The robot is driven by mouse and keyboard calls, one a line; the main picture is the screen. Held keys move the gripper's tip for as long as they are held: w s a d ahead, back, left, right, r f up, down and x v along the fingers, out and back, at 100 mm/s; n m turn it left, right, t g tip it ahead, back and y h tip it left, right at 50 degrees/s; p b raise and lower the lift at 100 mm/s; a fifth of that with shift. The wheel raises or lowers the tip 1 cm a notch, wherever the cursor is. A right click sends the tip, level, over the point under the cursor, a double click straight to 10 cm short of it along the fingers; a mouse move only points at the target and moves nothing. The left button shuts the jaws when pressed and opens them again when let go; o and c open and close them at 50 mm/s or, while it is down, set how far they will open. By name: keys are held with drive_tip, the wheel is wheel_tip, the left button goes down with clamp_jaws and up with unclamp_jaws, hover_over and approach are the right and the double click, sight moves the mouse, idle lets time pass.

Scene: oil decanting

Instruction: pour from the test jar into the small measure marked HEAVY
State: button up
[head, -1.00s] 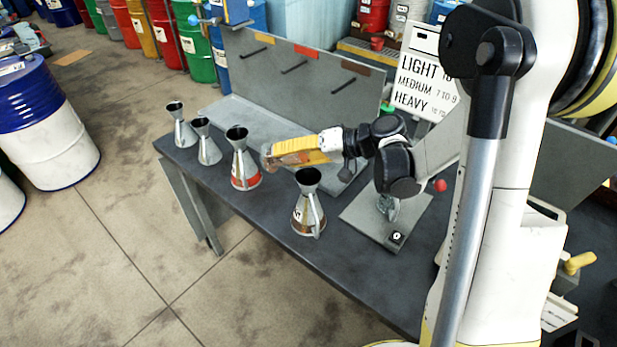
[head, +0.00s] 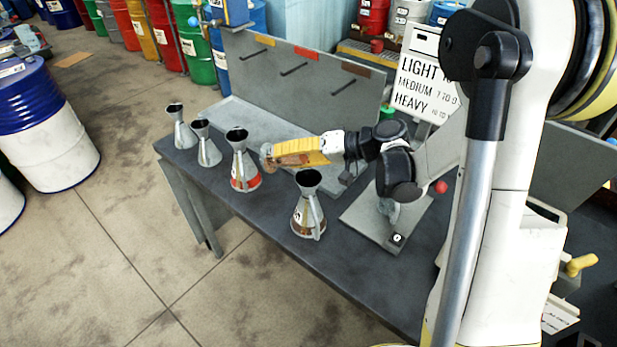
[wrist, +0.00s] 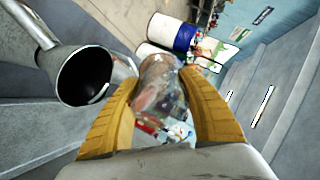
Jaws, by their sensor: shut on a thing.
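My gripper (head: 285,151) is shut on a clear test jar (wrist: 158,88) with a brownish tint, between its yellow fingers. The jar also shows at the gripper's left end in the head view (head: 267,157). It is held above the bench, right of a red-banded metal measure (head: 243,168). A brown-banded measure (head: 306,214) stands nearer the front edge. Two plainer measures (head: 182,131) (head: 207,148) stand at the far left. In the wrist view, a measure's dark open mouth (wrist: 85,78) is just left of the jar. Labels on the measures are too small to read.
A sign (head: 424,85) reads LIGHT, MEDIUM, HEAVY. A grey panel with pegs (head: 300,90) stands behind the bench (head: 290,245). A flat plate with a small dial (head: 385,225) lies right of the brown-banded measure. Drums (head: 45,125) stand on the floor at left.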

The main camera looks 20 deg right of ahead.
drive_tip(key=shift+s+d+r+t+y+b, duration=0.1)
drive_tip(key=shift+r+t+y+b, duration=0.3)
drive_tip(key=shift+b, duration=0.55)
drive_tip(key=shift+d+r+t+y+b, duration=0.1)
drive_tip(key=shift+t+y+b, duration=0.1)
drive_tip(key=shift+y+b, duration=0.6)
idle(1.4)
drive_tip(key=shift+s+d+f+t+y+b, duration=0.1)
drive_tip(key=shift+f+t+y+b, duration=0.4)
drive_tip(key=shift+b, duration=1.85)
drive_tip(key=shift+s+d+r+t+y+b, duration=0.1)
drive_tip(key=shift+r+t+y+b, duration=0.2)
drive_tip(key=shift+r+y+b, duration=0.5)
drive_tip(key=shift+r+h+p, duration=0.1)
drive_tip(key=shift+h+p, duration=0.2)
drive_tip(key=shift+p, duration=0.2)
